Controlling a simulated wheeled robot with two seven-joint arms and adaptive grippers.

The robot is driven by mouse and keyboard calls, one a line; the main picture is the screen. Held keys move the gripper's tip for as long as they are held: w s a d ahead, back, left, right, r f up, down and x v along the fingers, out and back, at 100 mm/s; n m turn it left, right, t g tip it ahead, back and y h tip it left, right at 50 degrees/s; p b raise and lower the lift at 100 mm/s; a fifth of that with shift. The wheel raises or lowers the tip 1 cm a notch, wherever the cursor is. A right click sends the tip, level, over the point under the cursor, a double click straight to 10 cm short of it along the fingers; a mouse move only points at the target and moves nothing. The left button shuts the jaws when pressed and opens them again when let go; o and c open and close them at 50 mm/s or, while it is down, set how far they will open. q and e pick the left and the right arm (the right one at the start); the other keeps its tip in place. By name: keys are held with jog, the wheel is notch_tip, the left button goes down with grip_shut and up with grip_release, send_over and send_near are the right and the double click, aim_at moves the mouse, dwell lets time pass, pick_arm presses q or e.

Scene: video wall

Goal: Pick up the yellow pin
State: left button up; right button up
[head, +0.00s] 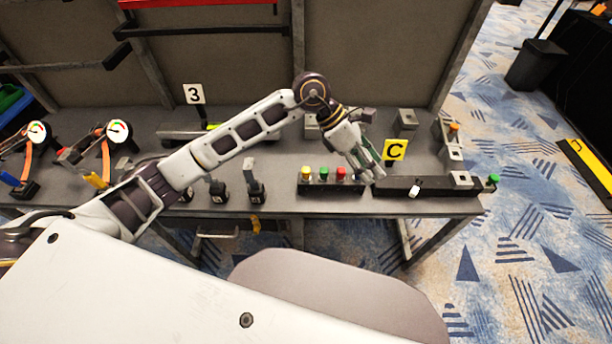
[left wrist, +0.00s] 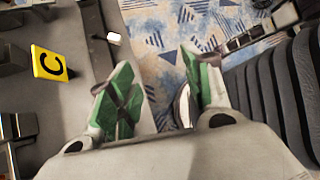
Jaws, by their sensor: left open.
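The yellow pin (head: 307,173) stands upright at the left end of a dark block (head: 330,188) near the front edge of the bench. A green pin (head: 324,173) and a red pin (head: 341,173) stand beside it in the same block. My left gripper (head: 372,174) is to the right of this block, with its fingers pointing down to the right. In the left wrist view the gripper (left wrist: 157,65) is open, with green finger pads and nothing between them. The yellow pin does not show in that view. My right gripper is not in view.
A yellow C card (head: 395,151) stands beside my left gripper. A long dark bar (head: 440,191) with a white piece (head: 413,191) lies to its right, with a green knob (head: 493,179) at the end. Gauges (head: 117,132) stand on the left. The bench front edge is close.

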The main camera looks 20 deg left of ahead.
pick_arm(q)
jog(key=w+a+f+y, duration=0.2)
jog(key=w+a+y, duration=0.15)
jog(key=a, duration=0.35)
jog(key=t+y, duration=0.1)
jog(key=y, duration=0.4)
send_over(306, 169)
jog(key=shift+r, duration=0.35)
jog(key=shift+f, duration=4.3)
jog(key=shift+f+p, duration=0.5)
jog(key=shift+f, duration=2.1)
grip_shut()
